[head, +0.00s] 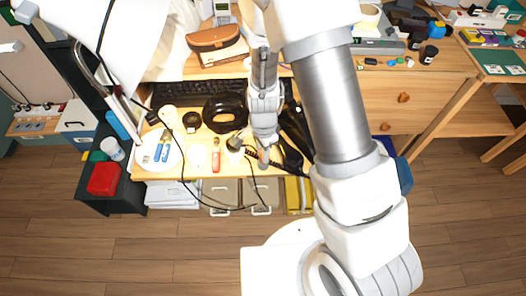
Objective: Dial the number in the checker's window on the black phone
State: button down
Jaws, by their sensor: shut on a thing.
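My gripper (264,158) points down over the front of the wooden desk. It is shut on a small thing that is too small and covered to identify. A dark thing with a dark cord (297,130), perhaps the black phone, lies just right of my gripper and is partly hidden by my arm. A round black thing (224,112) sits left of my gripper; I cannot tell what it is. I cannot make out the checker's window or any number. Whether my gripper touches the phone cannot be told.
The desk (200,183) is crowded. A white plate (161,150) with blue items, a red item (216,160) and a dark keyboard (190,92) lie left of my gripper. A brown case (213,37) is at the back. A red box (104,178) stands left.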

jog(key=shift+f+b, duration=0.6)
jog(key=shift+f, duration=0.25)
jog(key=shift+r, duration=0.1)
jog(key=c, duration=0.8)
grip_release()
jog(key=shift+o, duration=0.2)
notch_tip(320, 180, up, 17)
jog(key=p, duration=0.5)
jog(key=shift+r, duration=0.2)
